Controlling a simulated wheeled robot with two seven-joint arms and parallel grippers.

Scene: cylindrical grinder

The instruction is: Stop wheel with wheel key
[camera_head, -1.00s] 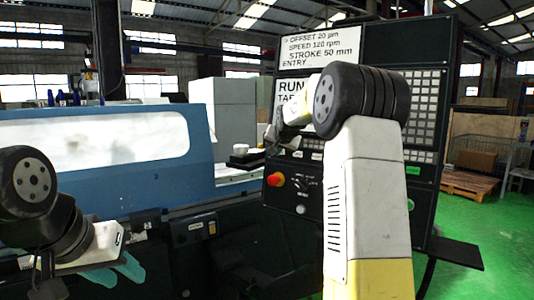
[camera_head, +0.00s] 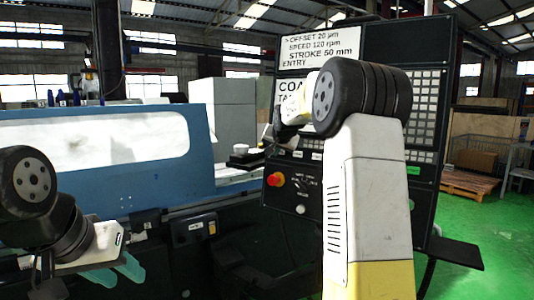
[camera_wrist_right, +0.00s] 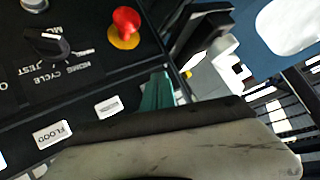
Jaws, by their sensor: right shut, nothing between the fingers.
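The control panel (camera_head: 425,105) stands right of centre, its screen (camera_head: 320,47) now reading "COA…" in large letters, partly hidden by my right arm. A row of small white keys (camera_head: 298,154) runs below the screen; I cannot read which is the wheel key. In the right wrist view a FLOOD key (camera_wrist_right: 53,134) and a blank-looking white key (camera_wrist_right: 108,105) show. My right gripper (camera_wrist_right: 158,92) is shut and empty near the panel's key row; its tips are largely hidden, so contact is unclear. My left gripper (camera_head: 118,273) is open and empty at lower left, away from the panel.
A red emergency stop (camera_head: 275,179) on a yellow base and a rotary selector (camera_wrist_right: 48,42) sit below the keys. The blue grinder guard (camera_head: 100,150) with a window fills the left. A dark shelf (camera_head: 455,252) juts out at lower right.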

